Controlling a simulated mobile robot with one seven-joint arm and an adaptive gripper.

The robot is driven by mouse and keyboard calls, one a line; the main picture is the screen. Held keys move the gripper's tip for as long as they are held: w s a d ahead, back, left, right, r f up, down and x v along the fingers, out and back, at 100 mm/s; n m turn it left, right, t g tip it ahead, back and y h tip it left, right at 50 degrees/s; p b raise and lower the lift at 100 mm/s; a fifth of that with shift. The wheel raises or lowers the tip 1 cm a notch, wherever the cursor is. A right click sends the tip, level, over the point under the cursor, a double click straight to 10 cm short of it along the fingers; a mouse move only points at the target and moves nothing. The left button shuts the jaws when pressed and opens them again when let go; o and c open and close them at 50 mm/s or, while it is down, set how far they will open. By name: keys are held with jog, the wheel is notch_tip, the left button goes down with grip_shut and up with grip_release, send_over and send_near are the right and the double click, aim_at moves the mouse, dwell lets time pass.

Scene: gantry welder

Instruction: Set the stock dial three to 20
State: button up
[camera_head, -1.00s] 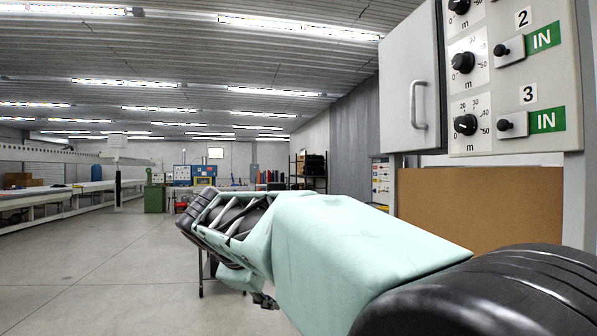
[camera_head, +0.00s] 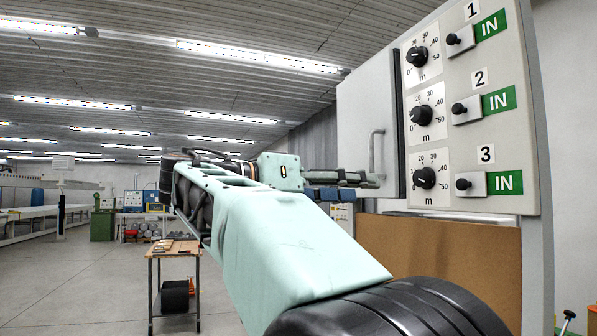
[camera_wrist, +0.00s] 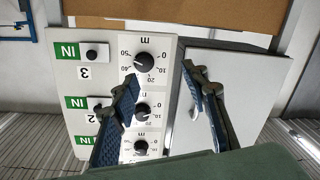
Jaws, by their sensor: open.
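Stock dial three (camera_head: 425,178) is a black knob on a white scale plate, the lowest of three dials on the grey panel. Its pointer seems to face left, near the low end; the exact reading is too small to tell. The wrist view shows the dial (camera_wrist: 145,62) upside down, beside the left fingertip. My gripper (camera_head: 375,181) is left of the dial in the head view, in front of the cabinet door's lower part. In the wrist view my gripper (camera_wrist: 160,73) has its fingers wide apart with nothing between them. I cannot tell its distance from the panel.
Dials one (camera_head: 417,56) and two (camera_head: 427,113) sit above dial three. A row of small switches with green IN labels is on their right; the lowest switch (camera_head: 464,184) is near dial three. The door handle (camera_head: 377,152) sticks out close to my gripper. A brown board (camera_head: 430,255) is below.

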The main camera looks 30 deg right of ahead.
aim_at(417, 177)
jog(key=s+d+m, duration=0.1)
jog(key=d, duration=0.2)
jog(key=s+d+r, duration=0.1)
jog(key=d, duration=0.3)
jog(key=s+d+r+m+g+p, duration=0.1)
jog(key=d, duration=0.3)
jog(key=shift+d+m, duration=0.1)
jog(key=shift+m, duration=0.2)
jog(key=shift+c, duration=0.3)
grip_shut()
